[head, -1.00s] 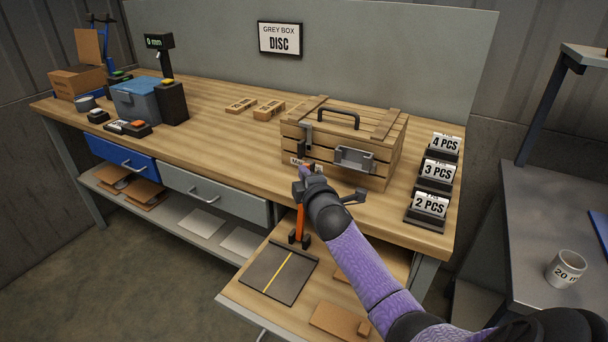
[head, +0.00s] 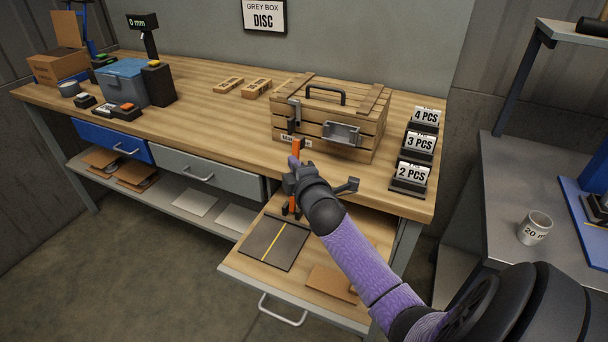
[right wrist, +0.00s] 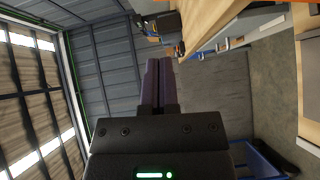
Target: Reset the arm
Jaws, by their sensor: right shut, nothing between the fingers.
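My right arm comes in from the lower right of the head view. Its gripper (head: 293,161) is in front of the wooden crate and above the pulled-out drawer. In the right wrist view its two purple fingers (right wrist: 158,80) lie together with nothing between them. They point away over the floor, and the bench edge is to their right. My left gripper is in neither view.
A wooden crate (head: 330,120) stands on the bench (head: 205,85), left of several PCS signs (head: 420,142). The pulled-out drawer (head: 240,268) holds a dark mat (head: 262,250). A side table (head: 500,190) with a mug (head: 534,229) is at right.

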